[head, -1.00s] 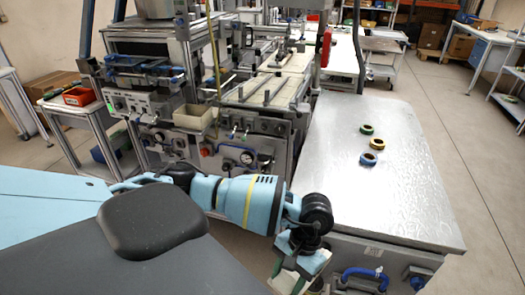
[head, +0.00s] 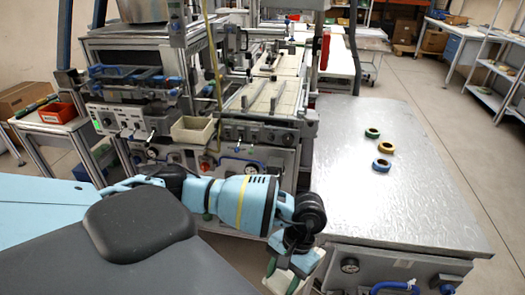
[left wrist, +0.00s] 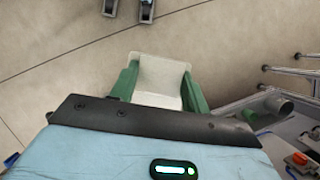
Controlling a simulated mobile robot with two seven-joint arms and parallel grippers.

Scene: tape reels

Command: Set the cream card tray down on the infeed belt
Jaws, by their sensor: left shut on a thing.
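My left gripper (head: 282,276) is at the bottom of the head view, in front of the machine and left of the metal table. Its green fingers are shut on the cream card tray (left wrist: 160,75), which shows between them in the left wrist view and is held over open floor. In the head view only a small part of the tray (head: 278,284) shows; the rest is hidden or cut off. The infeed belt appears to be the pale belt (head: 268,95) running back along the top of the machine, beyond my gripper. My right gripper is not in view.
The metal table (head: 400,205) stands right of the machine, with green, yellow and blue reels (head: 382,165) on it. A beige open bin (head: 192,131) sits on the machine front, left of the belt. A red bin (head: 58,112) stands at left.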

